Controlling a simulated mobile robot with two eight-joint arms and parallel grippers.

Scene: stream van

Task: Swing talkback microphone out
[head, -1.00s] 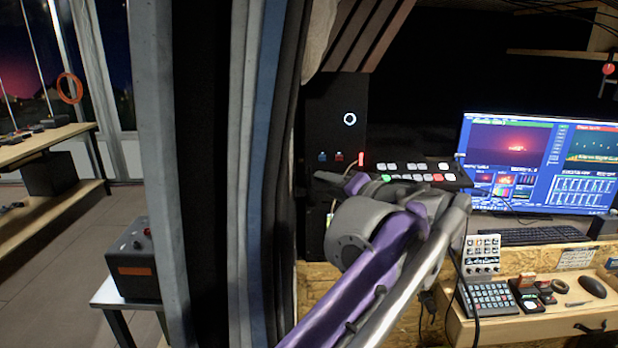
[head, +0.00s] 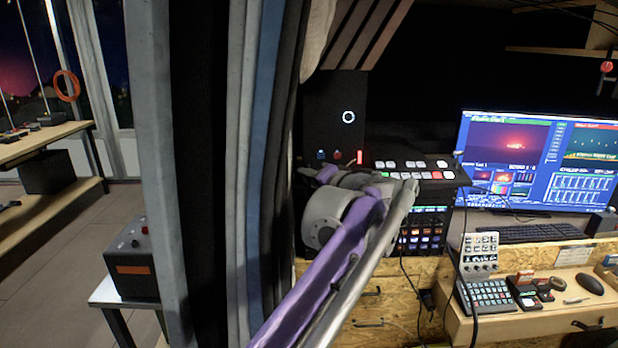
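I cannot single out the talkback microphone for certain. A small upright red-tipped piece (head: 360,157) stands by the dark panel, behind my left arm. A red ball-shaped head (head: 606,67) hangs at the upper right edge. My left arm, purple and grey, reaches in from the bottom middle. My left gripper (head: 316,173) is at the far end of it, in front of the dark rack and left of the switcher. Its fingers are small and partly hidden by the arm, so their opening is unclear. My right gripper is not in view.
A switcher panel (head: 418,172) with lit buttons is just right of the arm. A monitor (head: 520,140), keyboard (head: 535,233) and desk (head: 540,325) with small devices lie further right. Hanging curtains (head: 225,120) stand close on the left. A dark box (head: 132,262) sits beyond them.

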